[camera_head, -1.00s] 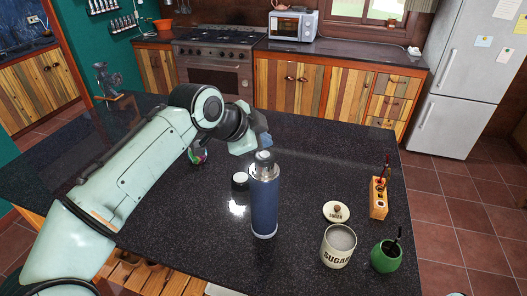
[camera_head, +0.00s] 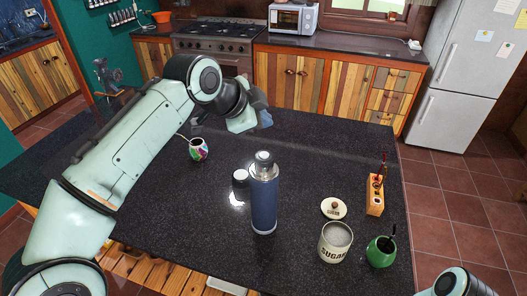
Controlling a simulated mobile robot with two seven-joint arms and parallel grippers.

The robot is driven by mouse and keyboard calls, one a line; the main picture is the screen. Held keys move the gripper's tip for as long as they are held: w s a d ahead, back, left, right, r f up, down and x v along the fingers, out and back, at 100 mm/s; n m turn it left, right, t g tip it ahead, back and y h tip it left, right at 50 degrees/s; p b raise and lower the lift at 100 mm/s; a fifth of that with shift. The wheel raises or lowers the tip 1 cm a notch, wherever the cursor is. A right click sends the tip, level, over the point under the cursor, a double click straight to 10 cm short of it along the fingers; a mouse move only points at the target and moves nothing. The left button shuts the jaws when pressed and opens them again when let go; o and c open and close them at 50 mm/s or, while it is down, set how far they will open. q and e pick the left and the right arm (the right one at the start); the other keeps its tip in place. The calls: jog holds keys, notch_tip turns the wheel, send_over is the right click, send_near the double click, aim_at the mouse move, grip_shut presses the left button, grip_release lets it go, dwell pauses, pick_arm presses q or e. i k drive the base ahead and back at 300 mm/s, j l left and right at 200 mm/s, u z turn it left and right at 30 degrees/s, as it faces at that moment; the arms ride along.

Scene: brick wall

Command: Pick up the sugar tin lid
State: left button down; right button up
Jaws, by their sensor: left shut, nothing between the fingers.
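The sugar tin lid (camera_head: 333,208), cream with a small wooden knob and a sugar label, lies on the dark island counter just behind the open sugar tin (camera_head: 335,244). The tin is upright and filled with white contents. My left gripper (camera_head: 264,118) is above the far part of the counter, behind the blue flask and well to the left of and beyond the lid. It is shut and empty, partly hidden by its own wrist. Part of my right arm shows at the bottom right corner; its gripper is out of the picture.
A tall blue flask (camera_head: 264,198) stands left of the lid, with a dark cup (camera_head: 240,184) beside it. A wooden box (camera_head: 375,196) and a green gourd cup (camera_head: 381,252) stand right. A colourful gourd (camera_head: 198,149) is at left. The front counter is clear.

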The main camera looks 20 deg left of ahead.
aim_at(332, 209)
jog(key=k+j, duration=0.65)
jog(key=k, duration=0.25)
